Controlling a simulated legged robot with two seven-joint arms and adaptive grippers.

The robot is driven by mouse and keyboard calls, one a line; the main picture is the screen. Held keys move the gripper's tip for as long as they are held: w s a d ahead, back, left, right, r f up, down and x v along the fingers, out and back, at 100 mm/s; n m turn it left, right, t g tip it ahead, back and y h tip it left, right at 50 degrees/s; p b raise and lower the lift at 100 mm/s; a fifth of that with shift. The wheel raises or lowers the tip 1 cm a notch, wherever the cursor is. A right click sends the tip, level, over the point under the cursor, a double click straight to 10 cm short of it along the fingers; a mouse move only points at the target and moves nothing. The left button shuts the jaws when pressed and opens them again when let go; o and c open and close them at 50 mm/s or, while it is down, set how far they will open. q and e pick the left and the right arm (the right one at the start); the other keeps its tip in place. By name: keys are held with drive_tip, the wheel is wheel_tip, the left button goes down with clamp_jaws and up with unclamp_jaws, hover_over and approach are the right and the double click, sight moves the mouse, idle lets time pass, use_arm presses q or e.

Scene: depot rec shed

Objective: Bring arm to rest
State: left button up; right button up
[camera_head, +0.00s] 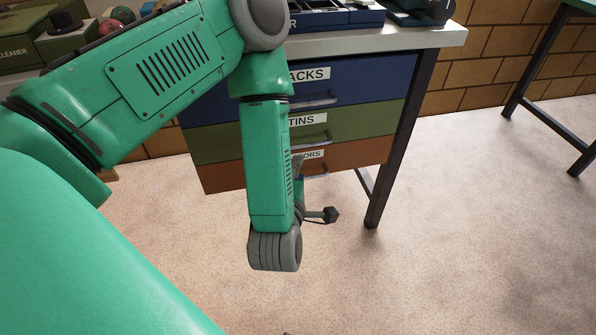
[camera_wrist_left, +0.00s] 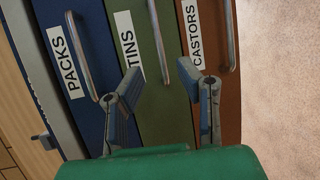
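My left arm comes in from the left and bends down in front of a drawer unit. My left gripper is mostly hidden behind its own forearm in the head view, with a dark finger part (camera_head: 326,215) showing beside it. In the left wrist view my left gripper (camera_wrist_left: 160,75) has its two fingers well apart, with nothing between them. Beyond the fingers are the blue PACKS drawer (camera_wrist_left: 88,28), the green TINS drawer (camera_wrist_left: 152,25) and the orange-brown CASTORS drawer (camera_wrist_left: 212,75). All three look closed. My right gripper is in neither view.
The worktop (camera_head: 400,40) above the drawers carries a blue tray (camera_head: 345,18) and a dark device (camera_head: 420,12). A dark table leg (camera_head: 395,150) stands right of the drawers. Another table frame (camera_head: 545,115) is at far right. The floor (camera_head: 460,230) between and in front is clear.

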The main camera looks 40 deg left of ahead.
use_arm(q)
drive_tip(key=shift+s+d, duration=0.1)
drive_tip(key=shift+s, duration=0.1)
idle(0.4)
drive_tip(key=s+f+m+g+h+p, duration=0.2)
drive_tip(key=s+m+g+p, duration=0.1)
drive_tip(key=s+m, duration=0.4)
drive_tip(key=s+f+m+g+h+p, duration=0.2)
drive_tip(key=s+m+g+p, duration=0.1)
drive_tip(key=s+m+g, duration=0.3)
drive_tip(key=s+d+f+m+g+h+p, duration=0.1)
drive_tip(key=s+f+m+g+h+p, duration=0.1)
drive_tip(key=s+m, duration=0.7)
drive_tip(key=m+g+h+p, duration=0.1)
drive_tip(key=m+g, duration=0.1)
drive_tip(key=shift+s+m, duration=0.15)
drive_tip(key=shift+m, duration=0.25)
